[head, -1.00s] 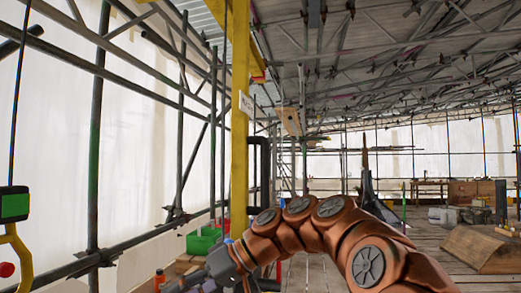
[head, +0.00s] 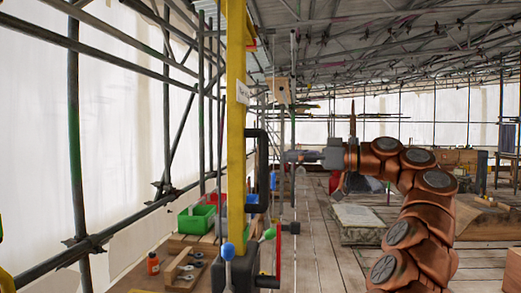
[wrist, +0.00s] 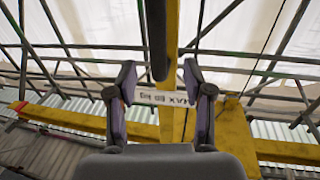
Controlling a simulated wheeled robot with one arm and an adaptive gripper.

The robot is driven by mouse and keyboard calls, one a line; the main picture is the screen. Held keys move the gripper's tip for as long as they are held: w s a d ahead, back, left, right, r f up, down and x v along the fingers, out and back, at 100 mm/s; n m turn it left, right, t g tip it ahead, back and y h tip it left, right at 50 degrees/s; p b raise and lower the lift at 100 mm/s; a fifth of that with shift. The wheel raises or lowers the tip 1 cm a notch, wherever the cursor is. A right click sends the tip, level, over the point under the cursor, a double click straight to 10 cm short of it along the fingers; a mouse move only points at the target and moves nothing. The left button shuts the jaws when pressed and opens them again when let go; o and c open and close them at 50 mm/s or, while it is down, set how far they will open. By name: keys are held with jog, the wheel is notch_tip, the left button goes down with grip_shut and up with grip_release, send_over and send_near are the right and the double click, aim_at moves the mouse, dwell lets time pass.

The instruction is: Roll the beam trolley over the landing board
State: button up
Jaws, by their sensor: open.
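A yellow post (head: 236,130) stands upright left of centre in the head view. A black D-shaped handle (head: 263,165) is fixed to its right side. My gripper (head: 292,157) points left at the handle from its right, with a small gap apparent. In the wrist view my gripper (wrist: 160,100) is open and empty. The dark handle bar (wrist: 156,45) shows above and between the fingers, and yellow beams (wrist: 75,118) cross behind with a white label plate. I cannot make out the beam trolley or the landing board for certain.
Levers with a blue knob (head: 228,251) and a green knob (head: 270,232) stand at the post's foot. A pale slab (head: 352,222) lies on the plank floor. Scaffold poles line the left.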

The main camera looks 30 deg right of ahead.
aim_at(264, 155)
jog(key=shift+x, duration=4)
jog(key=shift+w+d, duration=0.1)
jog(key=shift+c, duration=0.5)
grip_shut()
